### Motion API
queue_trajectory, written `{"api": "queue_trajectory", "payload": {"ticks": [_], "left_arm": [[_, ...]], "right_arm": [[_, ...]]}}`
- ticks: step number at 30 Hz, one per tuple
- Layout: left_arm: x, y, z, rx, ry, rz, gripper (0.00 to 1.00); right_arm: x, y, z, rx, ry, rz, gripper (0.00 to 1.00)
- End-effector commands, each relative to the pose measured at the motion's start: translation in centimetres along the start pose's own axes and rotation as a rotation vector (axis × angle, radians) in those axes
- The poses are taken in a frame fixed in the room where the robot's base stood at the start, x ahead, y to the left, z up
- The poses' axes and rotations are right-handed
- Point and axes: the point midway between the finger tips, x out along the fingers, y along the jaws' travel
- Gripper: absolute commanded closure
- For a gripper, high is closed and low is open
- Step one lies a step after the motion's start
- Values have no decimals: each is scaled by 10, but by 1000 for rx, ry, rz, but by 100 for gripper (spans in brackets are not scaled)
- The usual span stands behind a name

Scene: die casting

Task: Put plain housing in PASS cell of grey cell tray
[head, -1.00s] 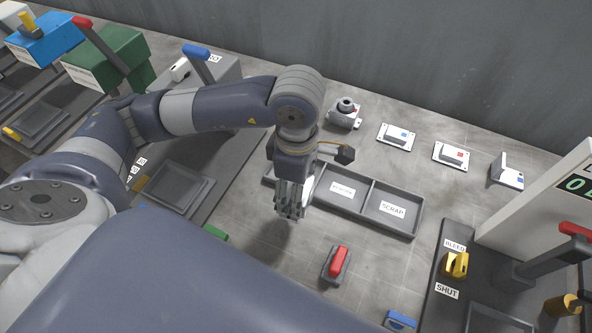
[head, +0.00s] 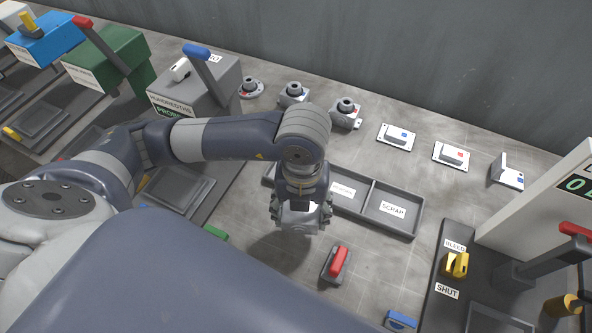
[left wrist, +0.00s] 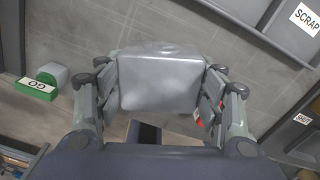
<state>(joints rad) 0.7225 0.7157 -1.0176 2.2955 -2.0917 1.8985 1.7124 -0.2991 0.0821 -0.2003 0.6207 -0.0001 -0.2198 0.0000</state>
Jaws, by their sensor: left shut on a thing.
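My left gripper (head: 300,204) is shut on a plain grey housing (head: 298,222), a blocky part with smooth faces. In the left wrist view the housing (left wrist: 160,78) sits between both fingers of the gripper (left wrist: 163,95). The head view shows it in front of the grey cell tray (head: 395,232), seemingly above the bench. The tray's SCRAP cell is at right and a partly covered labelled cell is in the middle. My arm and gripper hide most of the left cell, and no PASS label shows. My right gripper is not in view.
Several fitted parts (head: 346,112) and plates (head: 396,137) stand behind the tray. A red-handled block (head: 336,264) stands on the bench in front of it.

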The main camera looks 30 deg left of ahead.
Motion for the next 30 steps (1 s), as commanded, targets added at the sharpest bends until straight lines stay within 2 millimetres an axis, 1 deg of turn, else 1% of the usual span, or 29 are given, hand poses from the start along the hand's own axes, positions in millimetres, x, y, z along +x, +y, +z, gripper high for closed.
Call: {"api": "queue_trajectory", "payload": {"ticks": [2,5,8,15,18,21,30], "left_arm": [[0,0,1,-36,-1,-1,84],[0,2,12,-59,-2,0,84],[0,6,34,-63,-3,1,84],[6,16,95,-59,-2,1,84],[8,19,117,-57,-2,0,84],[10,22,134,-55,-2,-1,84],[13,25,159,-53,-2,-2,84]], "right_arm": [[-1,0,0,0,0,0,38],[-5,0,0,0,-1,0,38],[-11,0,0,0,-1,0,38],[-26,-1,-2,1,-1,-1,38],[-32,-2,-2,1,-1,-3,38],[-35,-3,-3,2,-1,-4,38],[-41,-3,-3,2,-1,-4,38]]}}
